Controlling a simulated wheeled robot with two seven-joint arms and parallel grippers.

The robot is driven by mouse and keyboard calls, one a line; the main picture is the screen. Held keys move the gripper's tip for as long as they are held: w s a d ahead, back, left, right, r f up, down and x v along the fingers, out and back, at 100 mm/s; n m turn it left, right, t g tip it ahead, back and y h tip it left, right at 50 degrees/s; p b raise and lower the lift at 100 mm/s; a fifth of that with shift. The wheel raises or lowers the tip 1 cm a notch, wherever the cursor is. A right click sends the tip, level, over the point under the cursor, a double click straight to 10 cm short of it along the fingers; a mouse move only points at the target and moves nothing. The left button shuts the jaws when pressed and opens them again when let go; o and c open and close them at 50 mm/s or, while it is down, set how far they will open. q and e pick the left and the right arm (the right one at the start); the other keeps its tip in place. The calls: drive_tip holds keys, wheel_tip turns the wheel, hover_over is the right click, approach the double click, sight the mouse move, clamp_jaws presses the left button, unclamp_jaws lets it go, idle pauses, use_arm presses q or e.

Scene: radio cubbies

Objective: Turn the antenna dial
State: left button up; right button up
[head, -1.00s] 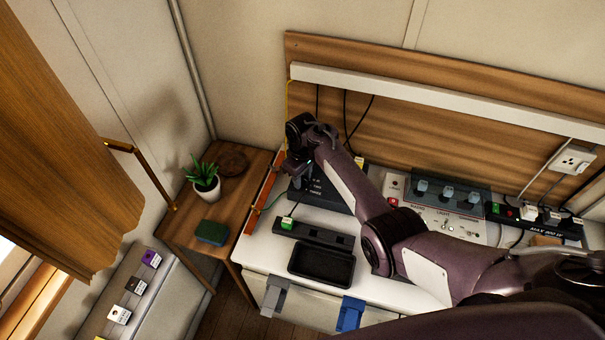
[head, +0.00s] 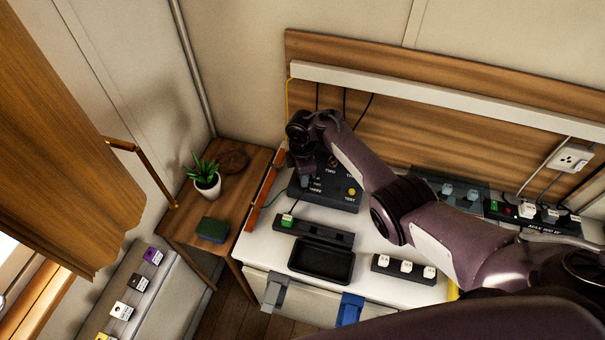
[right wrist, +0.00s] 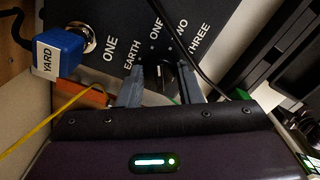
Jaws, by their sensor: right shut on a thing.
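The black antenna box (head: 335,197) stands on the white cabinet top, with white lettering and a yellow TEST button (head: 352,192). In the right wrist view, the box face (right wrist: 110,22) shows the words EARTH, ONE, TWO and THREE around a dark antenna dial (right wrist: 163,75). My right gripper (right wrist: 160,88) has its two grey fingers on either side of this dial and is shut on it. In the head view, the right gripper (head: 306,178) is at the box's left part and hides the dial. Which word the dial points to is unclear. My left gripper is out of view.
A blue plug labelled YARD (right wrist: 60,52) sits in a socket left of the dial; a black cable (right wrist: 190,50) passes to its right. An empty black tray (head: 320,262) and a strip with white blocks (head: 404,268) lie in front. A plant (head: 204,182) stands left.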

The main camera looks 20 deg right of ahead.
drive_tip(key=n+b, duration=0.1)
drive_tip(key=n, duration=0.4)
drive_tip(key=shift+f+n+b, duration=0.15)
drive_tip(key=shift+n+b, duration=0.15)
drive_tip(key=shift+b, duration=0.1)
drive_tip(key=n+b, duration=0.2)
drive_tip(key=n, duration=0.2)
drive_tip(key=shift+n+b, duration=0.6)
drive_tip(key=shift+n, duration=0.3)
drive_tip(key=shift+s+n, duration=0.1)
drive_tip(key=shift+n, duration=0.2)
drive_tip(key=o, duration=1)
drive_tip(key=shift+r, duration=0.2)
